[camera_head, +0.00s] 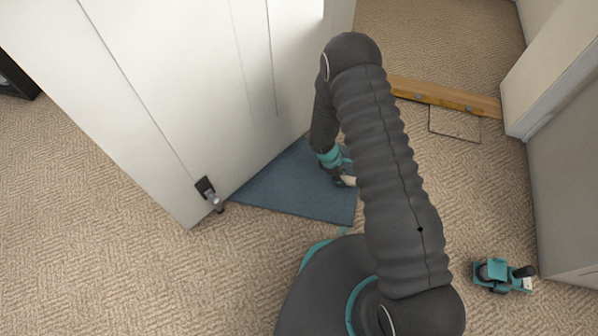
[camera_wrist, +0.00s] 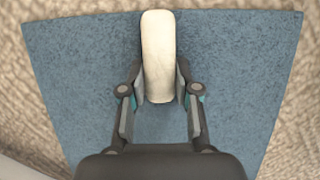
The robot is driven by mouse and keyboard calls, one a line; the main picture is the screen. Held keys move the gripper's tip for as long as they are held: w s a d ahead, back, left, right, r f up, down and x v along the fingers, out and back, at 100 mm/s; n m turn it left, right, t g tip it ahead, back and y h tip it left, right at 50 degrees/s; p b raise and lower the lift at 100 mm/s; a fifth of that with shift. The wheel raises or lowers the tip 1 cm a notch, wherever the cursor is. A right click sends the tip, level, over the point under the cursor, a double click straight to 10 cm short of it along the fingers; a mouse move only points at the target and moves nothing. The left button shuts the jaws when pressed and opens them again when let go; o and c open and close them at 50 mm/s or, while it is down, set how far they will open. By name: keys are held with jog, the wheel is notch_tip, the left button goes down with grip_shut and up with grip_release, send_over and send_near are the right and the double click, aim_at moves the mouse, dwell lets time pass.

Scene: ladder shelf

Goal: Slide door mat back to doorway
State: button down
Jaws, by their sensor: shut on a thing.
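The blue door mat (camera_head: 290,185) lies flat on the carpet beside the white door (camera_head: 185,100), whose bottom edge runs along its left side. The mat also fills most of the wrist view (camera_wrist: 80,60). My gripper (camera_head: 342,178) is low over the mat's right part. In the wrist view, my gripper (camera_wrist: 160,85) is shut on a pale cream bar with a rounded end (camera_wrist: 158,50), above or on the mat. I cannot tell if the bar is fixed to the mat. The doorway has a wooden threshold (camera_head: 445,97) at the upper right. My arm hides part of the mat.
A thin rectangular outline (camera_head: 455,123) marks the carpet before the threshold. A small teal and black object (camera_head: 500,273) is on the floor at lower right. A black door stop (camera_head: 208,193) is at the door's bottom. A grey-white wall (camera_head: 570,150) bounds the right.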

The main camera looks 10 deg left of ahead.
jog(key=shift+s+d+f+b, duration=0.1)
jog(key=shift+s+d+b, duration=0.15)
jog(key=shift+d+b, duration=0.65)
jog(key=shift+s+d+r+b, duration=0.1)
jog(key=shift+s+d+b, duration=0.2)
jog(key=shift+d, duration=1.05)
jog(key=shift+s+d+f+b, duration=0.1)
jog(key=shift+s+d+b, duration=0.15)
jog(key=shift+d+b, duration=0.65)
jog(key=shift+s+d+p, duration=0.15)
jog(key=shift+d, duration=0.6)
jog(key=shift+s+d+p, duration=0.15)
jog(key=shift+d, duration=0.7)
jog(key=shift+s+d, duration=0.35)
jog(key=shift+d, duration=1.25)
jog(key=shift+s+d, duration=0.4)
jog(key=shift+d, duration=1.15)
jog(key=shift+s+d, duration=0.35)
jog(key=shift+d, duration=1.25)
